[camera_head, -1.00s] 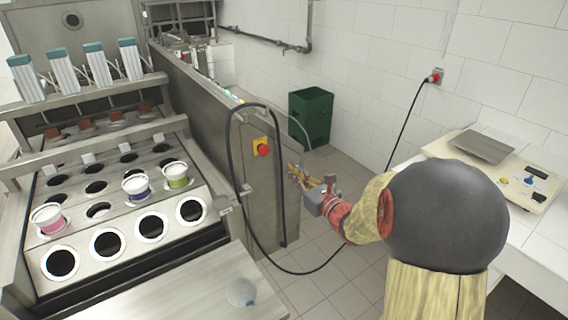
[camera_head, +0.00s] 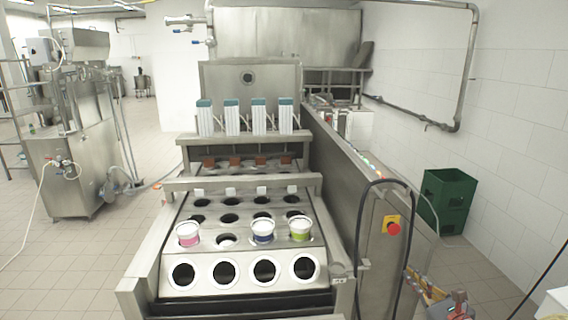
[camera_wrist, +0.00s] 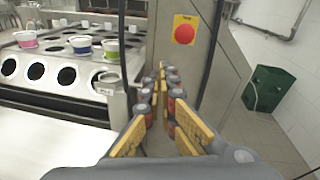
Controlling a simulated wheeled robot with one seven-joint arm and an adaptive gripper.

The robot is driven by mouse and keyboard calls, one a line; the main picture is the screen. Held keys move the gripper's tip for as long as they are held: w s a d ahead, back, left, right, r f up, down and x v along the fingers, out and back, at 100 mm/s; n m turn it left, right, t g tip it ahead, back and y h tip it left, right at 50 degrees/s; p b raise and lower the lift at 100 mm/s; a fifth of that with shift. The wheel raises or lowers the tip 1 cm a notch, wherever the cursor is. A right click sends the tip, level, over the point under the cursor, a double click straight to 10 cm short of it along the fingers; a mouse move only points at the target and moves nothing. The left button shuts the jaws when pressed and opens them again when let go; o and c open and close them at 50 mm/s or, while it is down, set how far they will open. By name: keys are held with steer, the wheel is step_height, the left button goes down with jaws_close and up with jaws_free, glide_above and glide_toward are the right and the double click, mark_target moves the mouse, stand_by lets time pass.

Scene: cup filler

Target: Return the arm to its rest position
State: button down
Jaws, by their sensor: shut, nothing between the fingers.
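My gripper (camera_wrist: 163,80) is in the middle of the wrist view, its yellow-padded fingers converging, shut and empty. In the head view my gripper (camera_head: 412,272) shows at the bottom right, in front of the machine's side panel. The rest of my arm is mostly outside the head view. The steel cup filler (camera_head: 335,262) stands in the middle. Three cups sit in its holes: a pink one (camera_head: 187,235), a blue one (camera_head: 262,232) and a green one (camera_head: 299,230). They also show in the wrist view.
A red stop button on a yellow plate (camera_head: 391,226) and a black hose (camera_head: 356,225) are on the machine's side near my gripper. A green crate (camera_head: 447,201) stands by the right wall. Open floor (camera_head: 80,265) lies to the left.

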steer(key=s+a+f+n+g+y, duration=0.25)
steer(key=s+a+n+g, duration=0.35)
steer(key=s+a+n, duration=0.3)
steer(key=s+a+f+n+g+y, duration=0.2)
steer(key=s+a+f+n+g, duration=0.2)
steer(key=s+a+n+g, duration=0.35)
steer(key=s+d+r+n+h, duration=0.25)
steer(key=s+n+h, duration=0.35)
steer(key=s+n, duration=0.5)
steer(key=a+r+n+t+h, duration=0.1)
steer(key=a+r+n+t, duration=0.1)
steer(key=a+r+n, duration=0.2)
step_height(320, 180, up, 4)
steer(key=shift+a+f+n, duration=0.25)
steer(key=shift+a+n, duration=0.05)
steer(key=shift+n, duration=0.15)
